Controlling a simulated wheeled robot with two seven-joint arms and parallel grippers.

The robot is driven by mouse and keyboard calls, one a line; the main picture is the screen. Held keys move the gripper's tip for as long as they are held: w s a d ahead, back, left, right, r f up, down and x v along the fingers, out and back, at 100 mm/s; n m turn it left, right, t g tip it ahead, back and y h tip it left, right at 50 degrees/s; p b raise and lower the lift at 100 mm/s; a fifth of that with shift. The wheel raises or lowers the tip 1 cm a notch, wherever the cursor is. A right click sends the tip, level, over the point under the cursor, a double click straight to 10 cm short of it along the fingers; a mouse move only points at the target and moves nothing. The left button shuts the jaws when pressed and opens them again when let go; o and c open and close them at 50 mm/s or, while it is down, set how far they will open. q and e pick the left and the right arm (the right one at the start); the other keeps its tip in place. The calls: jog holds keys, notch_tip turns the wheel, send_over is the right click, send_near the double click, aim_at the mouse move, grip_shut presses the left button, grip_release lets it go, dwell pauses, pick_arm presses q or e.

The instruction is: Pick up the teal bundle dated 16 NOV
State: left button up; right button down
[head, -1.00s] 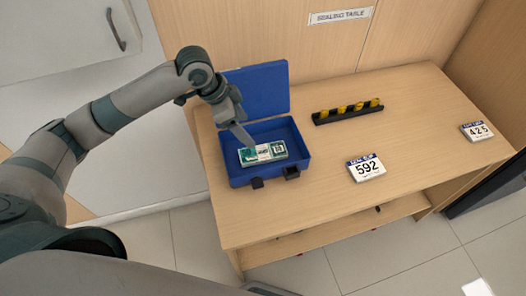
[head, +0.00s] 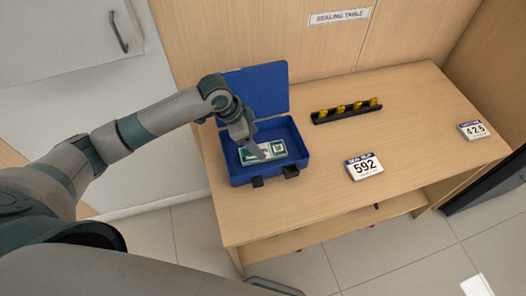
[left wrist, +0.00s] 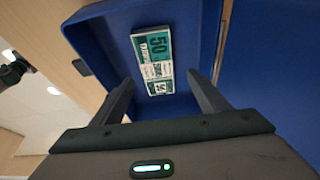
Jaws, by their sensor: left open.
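A teal and white bundle (head: 276,150) lies in the open blue case (head: 303,172) on the table. In the left wrist view the bundle (left wrist: 153,60) shows a "50" and a white band around its middle. The date on it is too small to read. My left gripper (head: 258,153) is over the case, just above the left part of the bundle, and hides some of it. In the left wrist view the fingers of my left gripper (left wrist: 158,92) are apart, with the near end of the bundle beyond and between them. My right gripper is not in view.
The case's raised lid (head: 257,90) stands behind the bundle. A black rack with yellow-topped pieces (head: 347,112), a "592" card block (head: 363,167) and a "425" block (head: 474,130) are on the wooden table (head: 410,115). Bare tabletop lies between them.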

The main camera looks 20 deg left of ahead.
aim_at(275, 150)
pick_arm(q)
jog(key=shift+s+d+f, duration=0.1)
jog(key=shift+d+f, duration=0.1)
jog(key=shift+f, duration=0.15)
jog(key=p+x, duration=0.1)
jog(key=x, duration=0.2)
jog(key=shift+s+f+p, duration=0.1)
jog(key=shift+s+p, duration=0.05)
jog(key=shift+p, duration=0.25)
jog(key=shift+f, duration=0.45)
jog(key=c, duration=1.2)
